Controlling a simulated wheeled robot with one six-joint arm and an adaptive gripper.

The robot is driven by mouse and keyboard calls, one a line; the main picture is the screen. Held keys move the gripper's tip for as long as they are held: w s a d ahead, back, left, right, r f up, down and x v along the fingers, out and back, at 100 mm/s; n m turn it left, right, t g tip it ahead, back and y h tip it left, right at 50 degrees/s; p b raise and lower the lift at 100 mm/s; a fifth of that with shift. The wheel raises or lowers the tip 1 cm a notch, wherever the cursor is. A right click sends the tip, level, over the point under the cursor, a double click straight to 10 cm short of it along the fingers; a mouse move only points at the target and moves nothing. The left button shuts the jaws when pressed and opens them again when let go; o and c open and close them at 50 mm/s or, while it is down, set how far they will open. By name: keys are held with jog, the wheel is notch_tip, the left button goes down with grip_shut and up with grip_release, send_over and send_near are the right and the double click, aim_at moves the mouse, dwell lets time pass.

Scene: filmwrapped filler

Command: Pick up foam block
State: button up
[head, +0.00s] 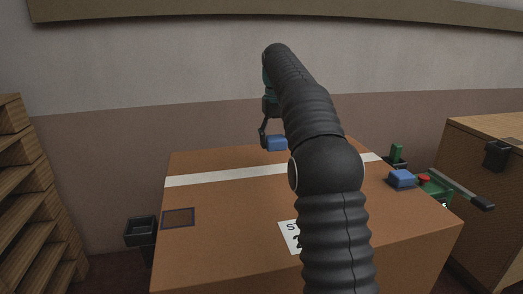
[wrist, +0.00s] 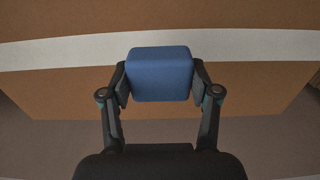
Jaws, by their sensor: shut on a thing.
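A blue foam block (wrist: 160,74) sits between the two fingers of my gripper (wrist: 160,84) in the wrist view, with a finger pressed on each side. The block (head: 277,143) also shows in the head view near the far edge of a large brown box, beside my gripper (head: 265,141). My arm hides part of the gripper there. Whether the block touches the box top is hard to tell.
The brown box (head: 235,210) has a white tape strip (head: 225,173) and a printed label (head: 289,236). A green device with a red knob (head: 424,178) is at its right edge.

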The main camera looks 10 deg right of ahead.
jog(key=shift+w+d+r, duration=0.35)
jog(key=shift+d+r, duration=0.1)
jog(key=shift+d, duration=0.25)
jog(key=shift+w+d+r, duration=0.4)
jog(key=shift+d+r, duration=0.05)
jog(key=shift+d, duration=0.25)
jog(key=shift+w+d+r, duration=0.35)
jog(key=shift+d+r, duration=0.1)
jog(key=shift+d, duration=0.25)
